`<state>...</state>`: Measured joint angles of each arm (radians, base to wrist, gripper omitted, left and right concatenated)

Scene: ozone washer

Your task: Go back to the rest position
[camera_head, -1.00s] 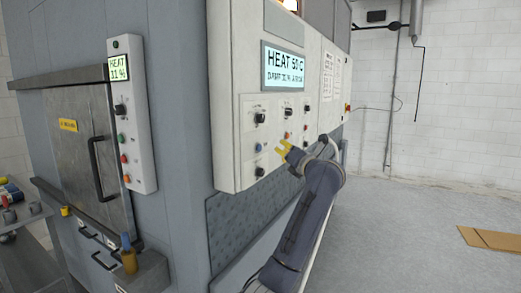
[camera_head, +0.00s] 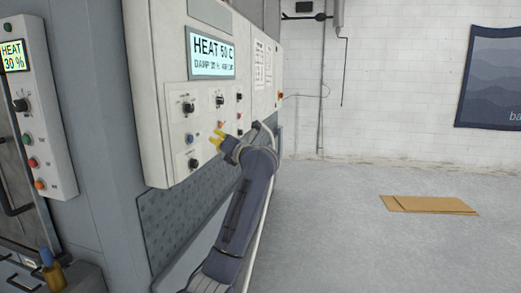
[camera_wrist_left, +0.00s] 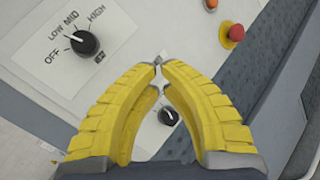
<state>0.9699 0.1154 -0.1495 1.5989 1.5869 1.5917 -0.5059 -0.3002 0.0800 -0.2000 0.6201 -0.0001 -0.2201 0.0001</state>
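My left gripper (camera_head: 216,138), with yellow fingers, is in front of the lower part of a pale control panel (camera_head: 176,100), near its knobs and buttons. Its fingers also show in the left wrist view (camera_wrist_left: 160,66), where their tips come together with nothing held between them. My dark left arm reaches up from the bottom of the head view. My right gripper is not in view.
The panel's display (camera_head: 211,53) reads HEAT 50 C. The wrist view shows an OFF/LOW/MID/HIGH knob (camera_wrist_left: 84,42) and a red button (camera_wrist_left: 231,33). A second control strip (camera_head: 33,115) stands at left. Flat cardboard (camera_head: 430,204) lies on open floor (camera_head: 340,235) at right.

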